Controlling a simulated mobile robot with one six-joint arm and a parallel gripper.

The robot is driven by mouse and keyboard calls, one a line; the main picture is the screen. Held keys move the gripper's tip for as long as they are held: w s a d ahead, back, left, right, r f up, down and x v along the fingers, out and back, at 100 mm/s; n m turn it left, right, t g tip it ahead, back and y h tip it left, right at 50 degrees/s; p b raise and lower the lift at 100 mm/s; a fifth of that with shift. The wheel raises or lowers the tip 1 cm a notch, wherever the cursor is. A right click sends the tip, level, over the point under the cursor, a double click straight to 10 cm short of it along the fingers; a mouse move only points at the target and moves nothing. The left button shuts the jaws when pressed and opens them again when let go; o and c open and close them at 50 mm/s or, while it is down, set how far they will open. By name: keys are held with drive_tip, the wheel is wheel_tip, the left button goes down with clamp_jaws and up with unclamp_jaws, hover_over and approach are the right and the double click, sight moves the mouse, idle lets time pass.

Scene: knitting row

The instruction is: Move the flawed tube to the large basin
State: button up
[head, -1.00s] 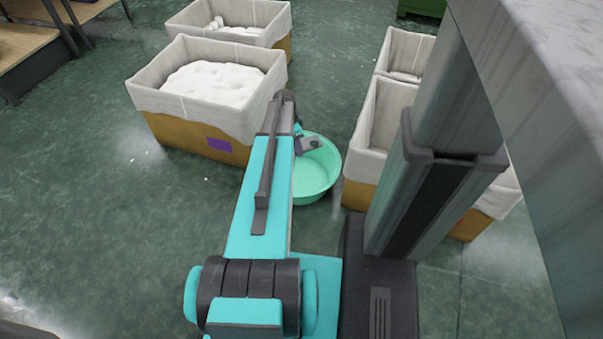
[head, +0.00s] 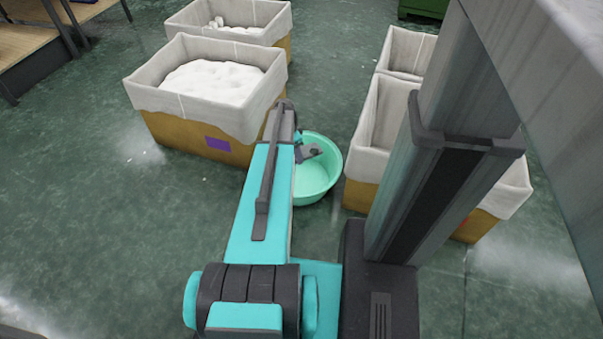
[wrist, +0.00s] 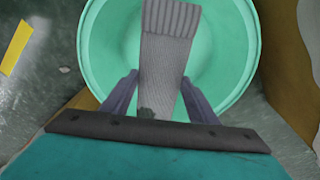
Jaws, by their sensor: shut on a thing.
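The flawed tube (wrist: 166,62) is a grey knitted tube with a ribbed end and a dark patch near my fingers. My gripper (wrist: 160,95) is shut on it in the wrist view. The tube extends out over the large basin (wrist: 92,45), a round green tub on the floor. The basin also shows in the head view (head: 318,178), at the end of my arm. My gripper (head: 308,152) is over the basin's left part there; the tube cannot be made out in that view. The gap between tube and basin floor cannot be judged.
A lined bin (head: 195,125) with white contents stands left of the basin, and another bin (head: 270,38) stands behind it. Lined bins (head: 362,165) stand close on the right. Open green floor (head: 100,215) lies at the left. A yellow strip (wrist: 16,46) marks the floor.

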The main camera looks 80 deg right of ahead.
drive_tip(key=o, duration=1.1)
wheel_tip(320, 180, up, 14)
drive_tip(key=w+a+p, duration=0.1)
drive_tip(key=p, duration=0.2)
drive_tip(key=shift+w+f+p, duration=0.15)
drive_tip(key=shift+w+p, duration=0.2)
drive_tip(key=shift+a, duration=0.1)
